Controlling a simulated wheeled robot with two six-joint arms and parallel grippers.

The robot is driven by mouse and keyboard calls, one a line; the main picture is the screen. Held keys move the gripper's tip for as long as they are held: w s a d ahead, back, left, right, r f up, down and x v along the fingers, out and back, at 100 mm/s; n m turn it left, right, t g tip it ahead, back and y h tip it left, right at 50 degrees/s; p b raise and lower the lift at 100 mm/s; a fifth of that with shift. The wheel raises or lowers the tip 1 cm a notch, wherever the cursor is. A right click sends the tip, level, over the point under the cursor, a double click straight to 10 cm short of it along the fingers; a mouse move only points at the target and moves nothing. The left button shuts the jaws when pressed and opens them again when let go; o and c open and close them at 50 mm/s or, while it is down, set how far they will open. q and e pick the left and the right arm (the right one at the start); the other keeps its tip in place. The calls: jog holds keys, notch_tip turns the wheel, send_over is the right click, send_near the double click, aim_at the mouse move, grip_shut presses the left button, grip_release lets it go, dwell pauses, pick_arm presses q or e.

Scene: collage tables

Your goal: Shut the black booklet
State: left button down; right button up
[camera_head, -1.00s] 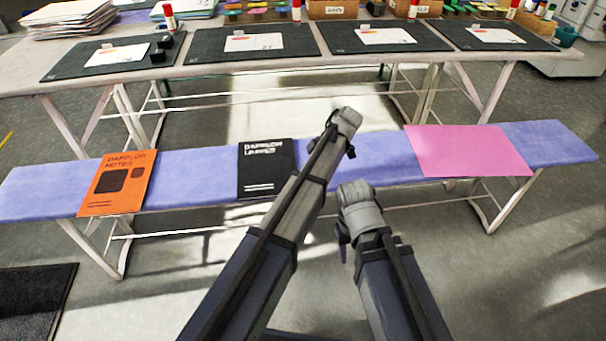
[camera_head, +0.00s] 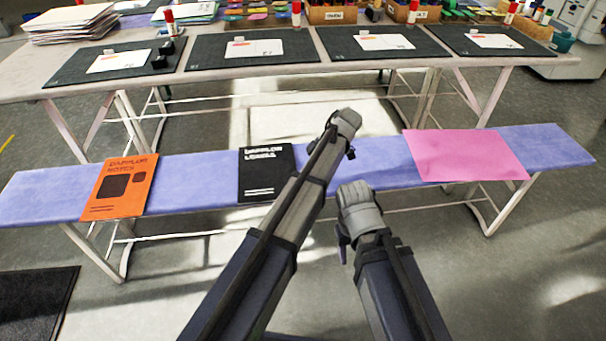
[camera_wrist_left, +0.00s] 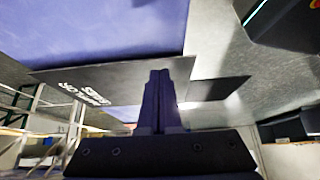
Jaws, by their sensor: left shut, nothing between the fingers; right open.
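The black booklet (camera_head: 262,172) lies on the lavender bench (camera_head: 200,176) with its titled front cover facing up, and it looks flat and shut. My left forearm passes in front of its lower right corner. In the left wrist view the booklet (camera_wrist_left: 70,84) shows with its lettering upside down, behind my left gripper (camera_wrist_left: 160,76). Those fingers are shut and empty; whether they touch the booklet I cannot tell. My right gripper (camera_head: 343,245) is open and empty, in front of the bench, right of the booklet.
An orange booklet (camera_head: 137,205) lies at the bench's left. A pink sheet (camera_head: 465,155) lies at its right, slightly over the front edge. Behind stands a long table with dark mats (camera_head: 210,50), paper stacks and boxes. Bare bench lies between the orange and black booklets.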

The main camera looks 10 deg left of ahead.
pick_arm(q)
jog(key=p+v, duration=0.6)
jog(key=v, duration=0.1)
jog(key=shift+d+r, duration=0.2)
jog(key=shift+r, duration=0.1)
jog(key=s+a+f+m+t+h, duration=0.1)
jog(key=s+a+f+m+h, duration=0.15)
jog(key=s+a+m, duration=0.55)
jog(key=s+a+f+m+t+h, duration=0.1)
jog(key=s+a+m+t+h, duration=0.2)
jog(key=s+m, duration=0.9)
jog(key=s+d+m+g, duration=0.2)
jog(key=s+d+m, duration=0.25)
jog(key=d, duration=0.65)
notch_tip(320, 180, up, 33)
jog(key=p, duration=3.3)
